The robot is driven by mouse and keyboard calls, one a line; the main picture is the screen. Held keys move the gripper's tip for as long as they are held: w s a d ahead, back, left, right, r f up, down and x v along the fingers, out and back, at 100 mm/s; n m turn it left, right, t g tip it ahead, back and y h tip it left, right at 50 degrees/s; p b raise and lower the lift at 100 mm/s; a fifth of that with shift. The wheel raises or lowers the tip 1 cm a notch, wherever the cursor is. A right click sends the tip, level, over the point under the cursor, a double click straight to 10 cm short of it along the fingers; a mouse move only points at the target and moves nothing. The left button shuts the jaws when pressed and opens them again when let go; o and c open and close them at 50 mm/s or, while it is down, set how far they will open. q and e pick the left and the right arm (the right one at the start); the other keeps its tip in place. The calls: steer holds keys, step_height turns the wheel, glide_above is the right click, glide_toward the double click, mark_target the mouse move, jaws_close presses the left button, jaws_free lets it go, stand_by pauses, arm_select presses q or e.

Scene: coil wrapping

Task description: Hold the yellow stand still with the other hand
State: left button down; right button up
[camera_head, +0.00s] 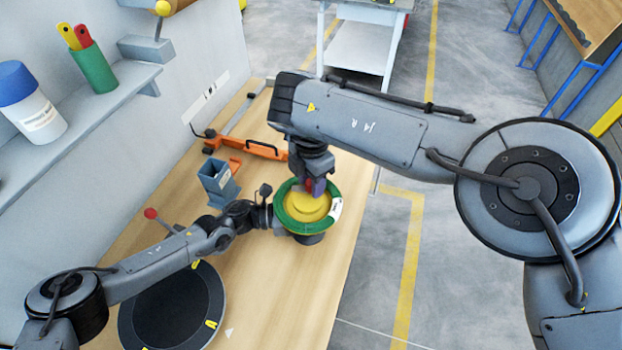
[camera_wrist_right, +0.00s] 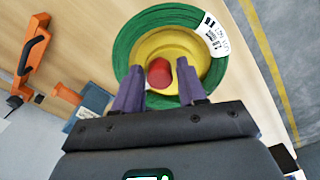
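The yellow stand (camera_head: 305,206) is on the wooden table, with a green coil (camera_head: 289,219) around it. The wrist view shows the yellow stand (camera_wrist_right: 185,45) and green coil (camera_wrist_right: 124,50) from above. My right gripper (camera_head: 313,185) is over the stand. In the wrist view its two purple fingers (camera_wrist_right: 160,76) are apart, on either side of a red cylinder (camera_wrist_right: 159,73) near the stand's middle. Narrow gaps seem to show beside the cylinder. My left gripper (camera_head: 270,217) is at the stand's left side, low by the coil; its fingers are too small and hidden to judge.
A grey-blue holder (camera_head: 219,184) and an orange tool (camera_head: 264,148) are on the table behind the left arm. A dark round disc (camera_head: 172,308) lies at the front. A wall shelf (camera_head: 90,110) is at the left. The table's right edge is close to the stand.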

jaws_close()
steer(key=shift+n, duration=0.4)
steer(key=n, duration=0.6)
steer(key=shift+n, duration=0.3)
steer(key=n, duration=0.4)
steer(key=shift+n, duration=2)
